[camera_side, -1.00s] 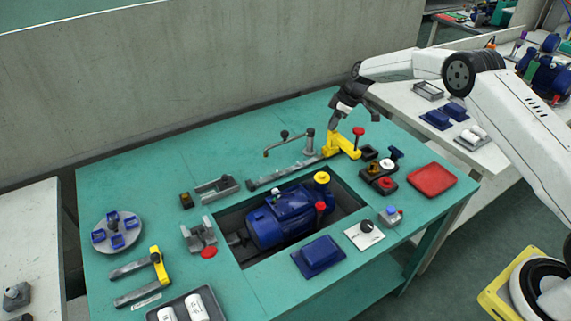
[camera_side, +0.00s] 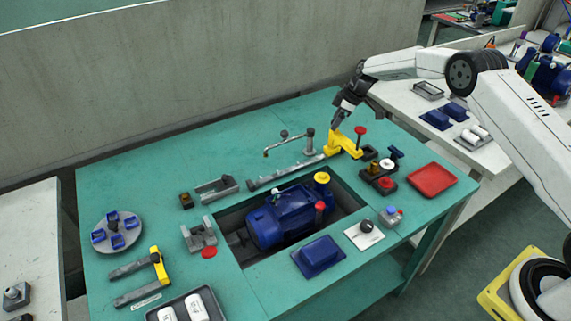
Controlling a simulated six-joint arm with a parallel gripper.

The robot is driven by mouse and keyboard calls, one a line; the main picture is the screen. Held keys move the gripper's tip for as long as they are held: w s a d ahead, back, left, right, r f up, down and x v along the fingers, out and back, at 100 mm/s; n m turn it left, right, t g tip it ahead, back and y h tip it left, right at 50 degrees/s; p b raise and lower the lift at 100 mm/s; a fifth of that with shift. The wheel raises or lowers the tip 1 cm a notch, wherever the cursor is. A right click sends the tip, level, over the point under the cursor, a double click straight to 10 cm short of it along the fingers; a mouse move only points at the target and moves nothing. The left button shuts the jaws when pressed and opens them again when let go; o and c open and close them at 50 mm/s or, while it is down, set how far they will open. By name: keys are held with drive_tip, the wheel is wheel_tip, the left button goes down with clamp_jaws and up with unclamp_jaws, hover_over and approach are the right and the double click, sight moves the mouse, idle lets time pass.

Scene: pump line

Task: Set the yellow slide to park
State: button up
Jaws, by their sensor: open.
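A yellow slide (camera_side: 341,144) sits at the right end of a grey rail (camera_side: 287,172) along the back of the green bench. A red knob (camera_side: 360,131) stands at its right end. My gripper (camera_side: 336,125) is open, tilted down, just above the left part of this yellow piece. I cannot tell whether the fingertips touch it. A second yellow piece (camera_side: 160,264) lies across the ends of two grey bars at the front left. No park mark is legible.
A grey handle on a post (camera_side: 309,141) stands behind the rail, left of my gripper. A blue pump (camera_side: 288,218) sits in the bench opening. A dark block with coloured knobs (camera_side: 379,177) and a red tray (camera_side: 432,180) are to the right. The back left bench is clear.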

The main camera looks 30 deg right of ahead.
drive_tip(key=v, duration=0.7)
drive_tip(key=shift+r, duration=0.2)
drive_tip(key=shift+s+d, duration=0.1)
drive_tip(key=shift+d, duration=0.05)
drive_tip(key=s+a+m+h, duration=0.1)
drive_tip(key=s+a+m, duration=0.2)
drive_tip(key=s, duration=0.8)
drive_tip(key=s+a+r+m+h, duration=0.1)
drive_tip(key=s+a+m, duration=0.2)
drive_tip(key=s, duration=0.9)
drive_tip(key=s+a+r+m+h, duration=0.1)
drive_tip(key=s+a+m, duration=0.2)
drive_tip(key=s, duration=0.9)
drive_tip(key=shift+a+g, duration=0.3)
drive_tip(key=shift+a, duration=0.8)
